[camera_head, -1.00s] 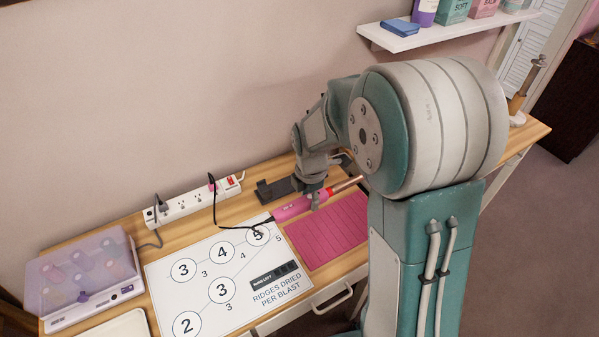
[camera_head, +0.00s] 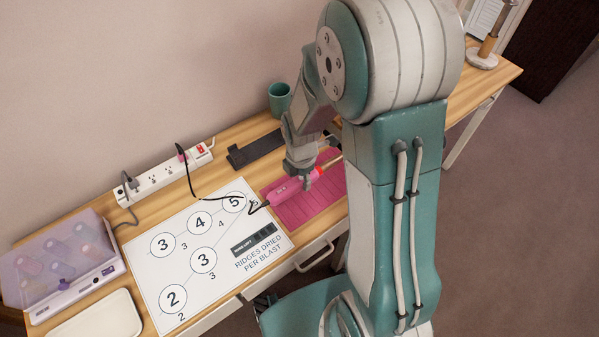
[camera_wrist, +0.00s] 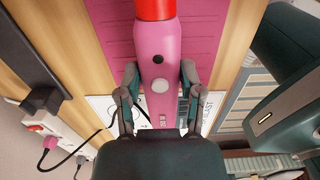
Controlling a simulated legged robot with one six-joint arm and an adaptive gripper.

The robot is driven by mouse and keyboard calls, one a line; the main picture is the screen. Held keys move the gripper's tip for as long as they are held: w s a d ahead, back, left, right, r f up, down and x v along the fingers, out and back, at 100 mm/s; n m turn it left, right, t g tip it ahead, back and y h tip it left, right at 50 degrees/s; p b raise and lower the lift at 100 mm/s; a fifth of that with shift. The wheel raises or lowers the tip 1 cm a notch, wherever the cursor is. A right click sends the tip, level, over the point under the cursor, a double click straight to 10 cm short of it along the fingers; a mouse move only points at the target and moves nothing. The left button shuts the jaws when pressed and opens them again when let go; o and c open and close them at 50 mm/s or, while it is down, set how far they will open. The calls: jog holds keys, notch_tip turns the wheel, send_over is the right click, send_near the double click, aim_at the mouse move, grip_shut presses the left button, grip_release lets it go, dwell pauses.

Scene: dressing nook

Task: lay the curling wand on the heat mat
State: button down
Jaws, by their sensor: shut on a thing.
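The pink curling wand (camera_head: 287,191) with a red collar and copper barrel is held in my gripper (camera_head: 303,172). In the wrist view the jaws (camera_wrist: 157,100) close on both sides of the wand's pink handle (camera_wrist: 157,50). The ridged magenta heat mat (camera_head: 310,206) lies on the table under and beside the wand. The wand is over the mat, with its cord end toward the white chart. I cannot tell whether it touches the mat. My arm hides part of the barrel and of the mat's right side.
A white power strip (camera_head: 165,174) with plugs stands along the wall; the wand's black cord runs to it. A dark holder (camera_head: 256,149) and a green cup (camera_head: 279,98) are behind the mat. A numbered chart (camera_head: 181,285), a purple-lidded box (camera_head: 62,268) and a pale tray (camera_head: 98,318) fill the left.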

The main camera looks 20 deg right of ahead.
jog(key=shift+a+f, duration=0.2)
jog(key=shift+f, duration=0.5)
jog(key=shift+a+f, duration=0.15)
jog(key=shift+f, duration=0.55)
jog(key=shift+d+f, duration=0.2)
jog(key=shift+f, duration=0.3)
jog(key=shift+c, duration=0.8)
grip_release()
jog(key=shift+a, duration=0.1)
notch_tip(320, 180, up, 11)
jog(key=shift+w+r, duration=0.1)
jog(key=shift+r, duration=0.5)
